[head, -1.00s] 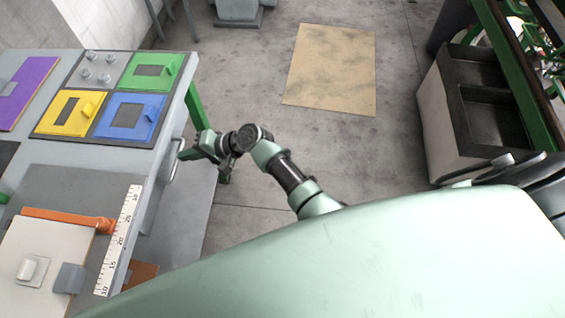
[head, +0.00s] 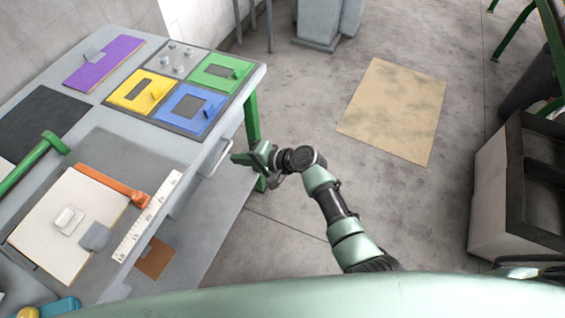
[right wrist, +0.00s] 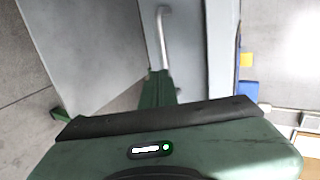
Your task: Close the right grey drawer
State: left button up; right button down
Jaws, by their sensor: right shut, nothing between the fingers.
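The grey drawer (head: 189,192) is under the near right side of the grey workbench, and its front carries a metal bar handle (head: 216,158). In the right wrist view, the handle (right wrist: 164,38) rises on the grey front (right wrist: 187,50) just beyond my fingers. My right gripper (head: 241,158) is shut and empty, just to the right of the handle. It shows from behind in the right wrist view (right wrist: 158,85); contact with the drawer cannot be made out. My left gripper is not in view.
The workbench (head: 150,65) carries coloured panels (head: 187,108), an orange-handled tool (head: 112,185), a white ruler (head: 147,217) and a green hammer (head: 35,160). A green bench leg (head: 252,125) stands behind my gripper.

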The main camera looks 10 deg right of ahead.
jog(key=v, duration=1.1)
jog(key=s+d+f+g+h, duration=0.15)
jog(key=s+d+f, duration=0.3)
jog(key=f, duration=0.55)
jog(key=s+d+f+n+h, duration=0.1)
jog(key=s+d+f+h, duration=0.3)
jog(key=f, duration=0.6)
jog(key=s+d+f+g+h, duration=0.1)
jog(key=s+d+f+h, duration=0.15)
jog(key=s+f, duration=0.55)
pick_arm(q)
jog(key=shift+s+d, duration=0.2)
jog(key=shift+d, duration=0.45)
pick_arm(e)
jog(key=s+d+f+n+g+h, duration=0.1)
jog(key=s+d+f+n, duration=0.1)
jog(key=s+f, duration=0.3)
jog(key=s+d+f+n+h, duration=0.1)
jog(key=s+d+f, duration=0.4)
jog(key=s, duration=0.7)
jog(key=s+d+f+n+g, duration=0.1)
jog(key=s+d+f+n, duration=0.3)
jog(key=s, duration=0.5)
jog(key=shift+s+f+g+h, duration=0.35)
jog(key=shift+f+h, duration=0.05)
jog(key=shift+f, duration=0.05)
jog(key=shift+d, duration=0.15)
